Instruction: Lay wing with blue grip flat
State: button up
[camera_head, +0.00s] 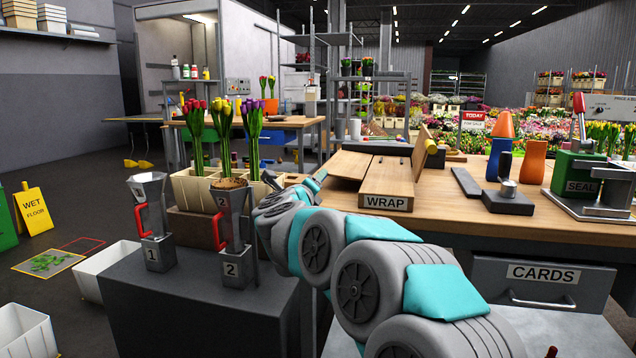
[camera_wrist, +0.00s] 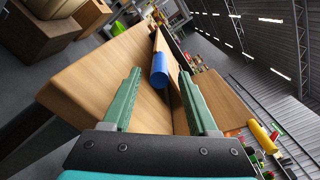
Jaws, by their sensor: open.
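The wrap stand (camera_head: 386,203), a wooden board labelled WRAP, sits on the workbench with a wooden wing on each side. The left wing (camera_head: 345,164) slants beside the board; its exact tilt is hard to tell. The right wing (camera_head: 420,150) stands steeply raised and carries a yellow grip (camera_head: 431,146). The blue grip (camera_wrist: 159,71) shows only in the wrist view, at the edge of a wooden panel (camera_wrist: 110,75). My gripper (camera_wrist: 159,76) is open, with the blue grip appearing between its fingertips; contact is not visible. In the head view my gripper (camera_head: 319,177) is at the left wing's outer side.
A dark block with a knob (camera_head: 507,199), orange and blue bottles (camera_head: 535,162) and a green SEAL press (camera_head: 580,175) stand right on the bench. Left are tulips in a cream holder (camera_head: 197,190) and two numbered metal stands (camera_head: 153,225). A yellow grip also shows in the wrist view (camera_wrist: 263,137).

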jog(key=shift+v, duration=1.7)
